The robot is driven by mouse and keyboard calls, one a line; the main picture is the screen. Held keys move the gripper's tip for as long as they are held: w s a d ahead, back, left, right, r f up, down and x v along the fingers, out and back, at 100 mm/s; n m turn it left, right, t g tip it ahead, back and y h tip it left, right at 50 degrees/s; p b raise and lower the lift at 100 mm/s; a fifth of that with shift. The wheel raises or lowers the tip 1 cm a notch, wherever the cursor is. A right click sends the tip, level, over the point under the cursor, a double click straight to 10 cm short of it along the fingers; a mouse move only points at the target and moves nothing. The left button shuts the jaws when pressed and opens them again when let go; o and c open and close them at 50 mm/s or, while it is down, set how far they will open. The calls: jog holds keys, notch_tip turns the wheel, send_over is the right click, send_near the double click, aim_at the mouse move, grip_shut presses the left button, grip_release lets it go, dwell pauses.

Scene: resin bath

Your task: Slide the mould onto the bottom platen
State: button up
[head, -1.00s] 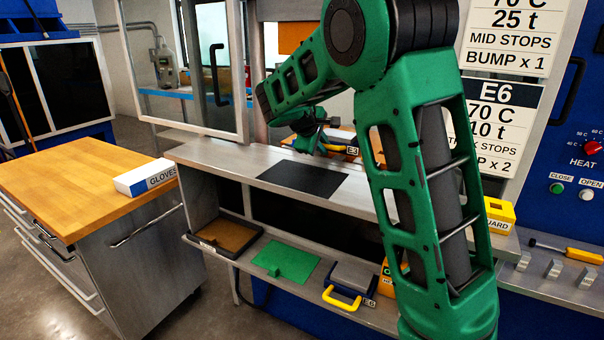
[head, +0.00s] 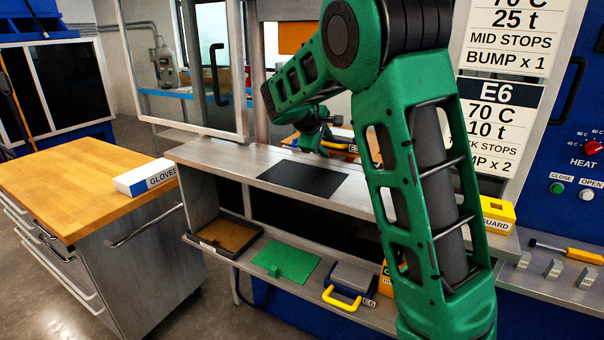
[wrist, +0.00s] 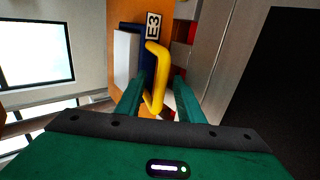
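A mould labelled E3 (wrist: 123,62), blue and pale grey with a yellow loop handle (wrist: 158,62), rests on an orange surface in the wrist view. My gripper (wrist: 160,85) is open, with one finger on each side of the handle and gaps showing; I cannot tell whether either finger touches it. In the head view my gripper (head: 324,150) is behind the steel ledge, small and partly hidden by my arm, and the mould is mostly hidden. A flat dark square (head: 303,178) lies on the steel ledge (head: 225,156); I cannot tell whether it is the bottom platen.
A lower shelf (head: 240,275) holds a brown-lined tray (head: 228,237), a green sheet (head: 286,262) and a second mould, E6 (head: 352,280). A framed clear guard (head: 180,60) stands at the left. A yellow GUARD block (head: 497,214) sits at the right. The ledge around the dark square is clear.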

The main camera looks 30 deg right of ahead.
jog(key=shift+v, duration=4.05)
jog(key=v, duration=1)
jog(key=shift+a+r, duration=0.15)
jog(key=shift+a, duration=0.15)
